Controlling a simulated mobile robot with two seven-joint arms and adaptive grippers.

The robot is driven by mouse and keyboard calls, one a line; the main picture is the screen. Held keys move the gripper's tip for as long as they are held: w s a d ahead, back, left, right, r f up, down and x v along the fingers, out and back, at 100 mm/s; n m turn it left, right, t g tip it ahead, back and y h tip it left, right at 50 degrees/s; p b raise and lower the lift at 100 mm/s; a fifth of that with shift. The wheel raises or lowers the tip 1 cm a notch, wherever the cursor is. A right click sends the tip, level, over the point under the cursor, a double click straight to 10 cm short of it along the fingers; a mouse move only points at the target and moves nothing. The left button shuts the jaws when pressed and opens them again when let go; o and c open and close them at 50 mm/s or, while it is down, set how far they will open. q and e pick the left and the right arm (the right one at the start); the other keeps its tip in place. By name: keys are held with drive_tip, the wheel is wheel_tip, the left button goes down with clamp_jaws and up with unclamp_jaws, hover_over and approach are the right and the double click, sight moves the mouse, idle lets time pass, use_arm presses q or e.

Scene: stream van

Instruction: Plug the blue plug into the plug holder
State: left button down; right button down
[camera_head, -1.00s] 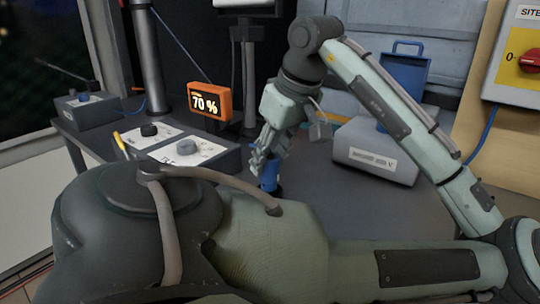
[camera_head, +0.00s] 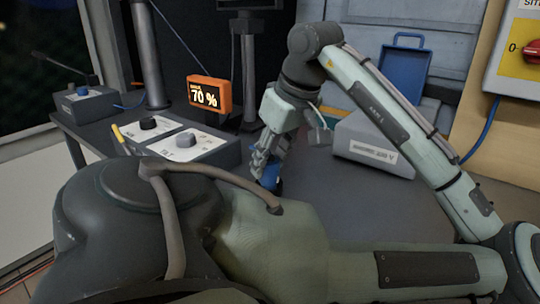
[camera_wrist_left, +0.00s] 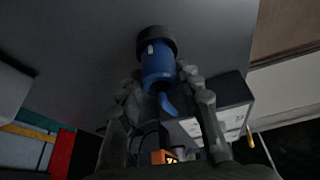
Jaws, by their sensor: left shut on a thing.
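The blue plug (camera_head: 270,175) is held upright or nearly so in my left gripper (camera_head: 266,165), low over the dark tabletop, partly hidden by the fingers. In the left wrist view the blue plug (camera_wrist_left: 158,66) sits between the fingertips of my left gripper (camera_wrist_left: 160,82), with a black ring-like part (camera_wrist_left: 157,40) at its far end and a short blue tail toward the palm. I cannot tell whether that black part touches the table or belongs to the plug. I cannot clearly identify the plug holder. My right gripper is not in view.
A two-knob control box (camera_head: 185,143) and an orange 70 % display (camera_head: 208,95) stand left of the gripper. A grey labelled box (camera_head: 375,145) with a blue case (camera_head: 404,75) behind it stands right. Bare tabletop (camera_head: 350,205) lies between. My own arm links cover the front.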

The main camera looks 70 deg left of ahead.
use_arm(q)
drive_tip(key=shift+f, duration=0.15)
drive_tip(key=c, duration=1)
unclamp_jaws()
drive_tip(key=shift+o, duration=0.2)
drive_tip(key=v, duration=1.2)
